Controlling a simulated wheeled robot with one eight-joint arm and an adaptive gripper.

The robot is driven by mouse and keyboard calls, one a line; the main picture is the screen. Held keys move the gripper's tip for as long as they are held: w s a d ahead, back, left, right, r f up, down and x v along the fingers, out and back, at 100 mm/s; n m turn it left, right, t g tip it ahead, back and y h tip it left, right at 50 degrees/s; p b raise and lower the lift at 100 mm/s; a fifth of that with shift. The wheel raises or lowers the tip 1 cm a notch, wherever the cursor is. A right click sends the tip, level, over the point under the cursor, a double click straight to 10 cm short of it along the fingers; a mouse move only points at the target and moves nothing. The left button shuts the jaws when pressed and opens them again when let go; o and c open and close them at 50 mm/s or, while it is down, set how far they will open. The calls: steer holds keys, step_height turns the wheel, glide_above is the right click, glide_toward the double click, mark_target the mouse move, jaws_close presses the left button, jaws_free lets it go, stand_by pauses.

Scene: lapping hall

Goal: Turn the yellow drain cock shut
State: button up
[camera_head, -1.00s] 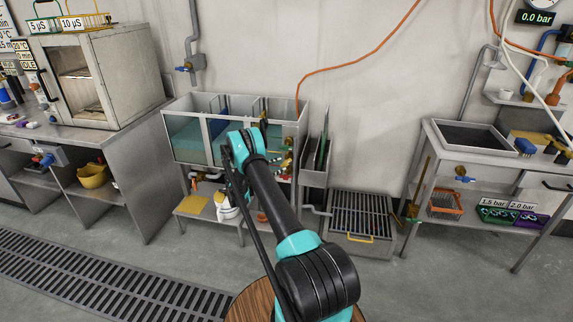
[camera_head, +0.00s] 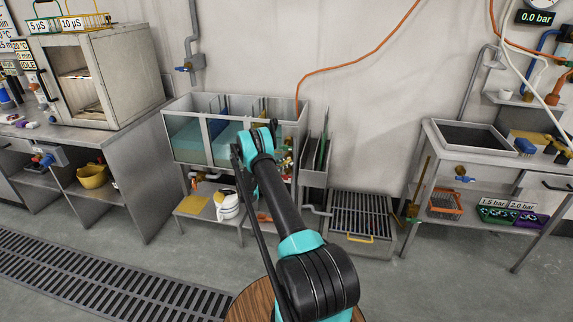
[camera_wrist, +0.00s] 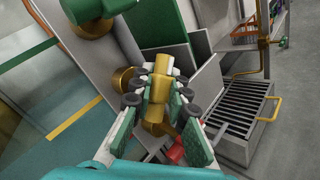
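A yellow, brass-coloured cock (camera_wrist: 158,92) shows in the wrist view between the two fingers of my gripper (camera_wrist: 160,84). The fingers stand one on each side of it, close to its sides at the tips. I cannot tell whether both pads press on it or whether a slim gap is left. A red part (camera_wrist: 173,153) shows beneath, beside the right finger. In the head view my arm reaches to the front of the steel tank (camera_head: 236,104), and my wrist hides the gripper and most of the fittings there.
A grated drain box (camera_head: 361,213) with a yellow handle stands on the floor to the right. A white container (camera_head: 228,206) stands on the low shelf under the tank. A narrow steel trough (camera_head: 315,176) adjoins the tank's right end. The floor in front is clear.

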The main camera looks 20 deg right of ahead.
jaws_close()
steer(key=m+y, duration=0.5)
steer(key=y, duration=0.1)
steer(key=shift+f+t, duration=0.15)
steer(key=shift+t, duration=0.15)
stand_by(0.6)
steer(key=o, duration=0.8)
jaws_free()
steer(key=shift+o, duration=0.2)
steer(key=v, duration=1.2)
